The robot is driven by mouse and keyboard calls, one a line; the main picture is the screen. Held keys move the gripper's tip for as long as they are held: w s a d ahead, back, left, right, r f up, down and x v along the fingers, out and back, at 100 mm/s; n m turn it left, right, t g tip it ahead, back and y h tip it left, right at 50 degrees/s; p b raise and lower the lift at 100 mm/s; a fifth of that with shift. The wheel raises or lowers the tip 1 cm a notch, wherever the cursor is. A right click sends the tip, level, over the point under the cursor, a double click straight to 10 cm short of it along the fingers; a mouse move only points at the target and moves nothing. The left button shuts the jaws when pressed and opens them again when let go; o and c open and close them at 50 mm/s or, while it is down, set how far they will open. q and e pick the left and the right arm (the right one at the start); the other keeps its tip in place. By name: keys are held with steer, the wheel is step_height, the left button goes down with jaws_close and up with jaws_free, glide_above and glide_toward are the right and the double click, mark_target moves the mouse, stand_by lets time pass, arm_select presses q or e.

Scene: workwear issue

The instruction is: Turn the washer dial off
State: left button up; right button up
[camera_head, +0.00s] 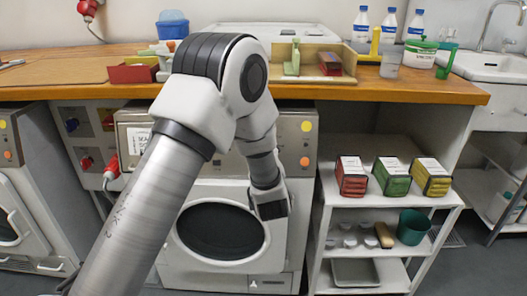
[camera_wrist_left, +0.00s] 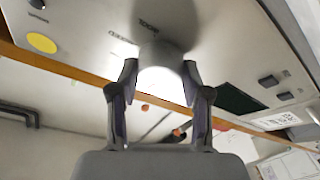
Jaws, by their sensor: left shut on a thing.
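The washer (camera_head: 296,190) stands under the counter, its dark round door window (camera_head: 222,230) facing me. My left arm reaches across the front of its control panel and hides the dial in the head view. In the left wrist view, the grey round dial (camera_wrist_left: 166,28) sits on the pale panel, with small printed labels around it. My left gripper (camera_wrist_left: 160,76) is shut on the dial, one finger on each side. The dial's pointer and exact setting are not readable. My right gripper is not in view.
The wooden counter (camera_head: 420,88) overhangs the panel and holds a wooden tray, bottles and bins. A white shelf unit (camera_head: 325,205) with several boxes stands close to the washer's right. A red plug (camera_head: 111,168) is at its left. Another machine (camera_head: 20,200) stands at far left.

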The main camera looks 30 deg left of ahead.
arm_select(q)
steer(key=shift+n, duration=0.3)
steer(key=o, duration=1.2)
steer(key=shift+c, duration=0.2)
steer(key=v, duration=0.7)
steer(key=shift+d, duration=0.2)
steer(key=shift+s, duration=0.15)
